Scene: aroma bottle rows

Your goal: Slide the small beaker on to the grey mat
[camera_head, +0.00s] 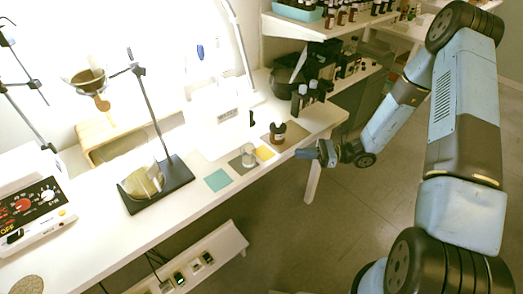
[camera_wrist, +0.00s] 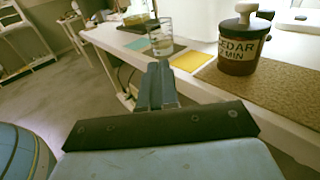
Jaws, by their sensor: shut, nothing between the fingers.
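The small clear beaker (camera_head: 248,157) stands upright near the table's front edge. In the head view its base overlaps the grey mat (camera_head: 236,163), close to the side facing the yellow mat (camera_head: 264,153); I cannot tell whether all of the base is on the grey. The beaker also shows in the wrist view (camera_wrist: 161,36), just beyond my fingertips. My gripper (camera_head: 301,153) is shut and empty, off the table's front edge to the right of the beaker. Its shut fingers (camera_wrist: 160,78) point toward the beaker, with a gap between.
A brown bottle labelled CEDAR (camera_wrist: 240,45) stands on the cork mat (camera_wrist: 275,92), right of the yellow mat. A teal mat (camera_head: 217,180) lies left of the grey one. A black stand (camera_head: 165,187) with a round dish is further left. Dark bottles (camera_head: 304,97) stand behind.

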